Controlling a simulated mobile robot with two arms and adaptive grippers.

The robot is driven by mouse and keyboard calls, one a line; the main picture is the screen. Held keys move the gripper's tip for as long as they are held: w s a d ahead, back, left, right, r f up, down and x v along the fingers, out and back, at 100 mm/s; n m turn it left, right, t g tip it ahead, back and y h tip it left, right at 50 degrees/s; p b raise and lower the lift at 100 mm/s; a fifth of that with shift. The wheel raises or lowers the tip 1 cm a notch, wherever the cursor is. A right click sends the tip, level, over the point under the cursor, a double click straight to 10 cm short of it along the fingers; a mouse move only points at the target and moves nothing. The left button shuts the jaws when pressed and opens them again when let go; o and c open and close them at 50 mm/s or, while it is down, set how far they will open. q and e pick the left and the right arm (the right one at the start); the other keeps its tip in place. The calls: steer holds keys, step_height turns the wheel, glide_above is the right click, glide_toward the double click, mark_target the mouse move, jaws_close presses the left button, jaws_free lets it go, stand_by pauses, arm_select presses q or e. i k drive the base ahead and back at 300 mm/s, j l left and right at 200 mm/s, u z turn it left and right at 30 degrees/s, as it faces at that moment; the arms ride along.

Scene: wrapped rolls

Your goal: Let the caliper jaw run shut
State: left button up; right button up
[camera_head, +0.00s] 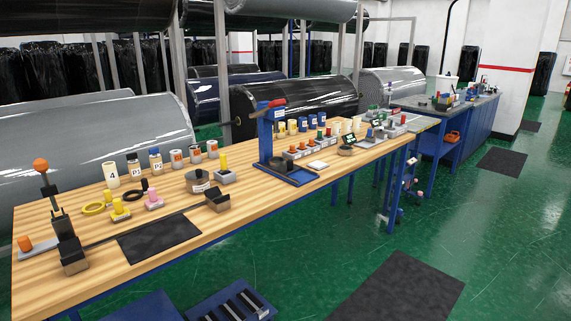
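No gripper of mine shows in the head view. I cannot tell for certain which item is the caliper. At the bench's left end stands a dark upright device (64,228) with an orange ball knob (40,164) above it. A thin dark bar runs from its side along the bench behind a black mat (159,238). A dark block (217,200) sits near the bar's right end, well apart from the upright device. Whether these belong together, and which part is a jaw, is too small to tell.
The wooden bench (130,272) carries a blue stand with a red top (268,135), a grey round pot (198,181), yellow-knobbed pieces (120,210) and several small jars. Large wrapped rolls (90,140) lie behind. The green floor (330,235) in front is mostly clear, with a dark mat (398,287).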

mark_target(369, 137)
steer(key=i+l, duration=0.25)
steer(key=l, duration=0.25)
steer(key=i+l, duration=0.3)
steer(key=l, duration=0.15)
steer(key=i+l+u, duration=0.1)
steer(key=i+l, duration=0.15)
steer(key=l, duration=0.25)
steer(key=i+l, duration=0.25)
steer(key=l, duration=0.25)
steer(key=i+l+u, duration=0.1)
steer(key=i+l, duration=0.15)
steer(key=l, duration=0.25)
steer(key=i+l, duration=0.2)
steer(key=l, duration=0.35)
steer(key=i+l, duration=0.25)
steer(key=l, duration=0.25)
steer(key=i+l+u, duration=0.1)
steer(key=i+l, duration=0.15)
steer(key=l, duration=0.25)
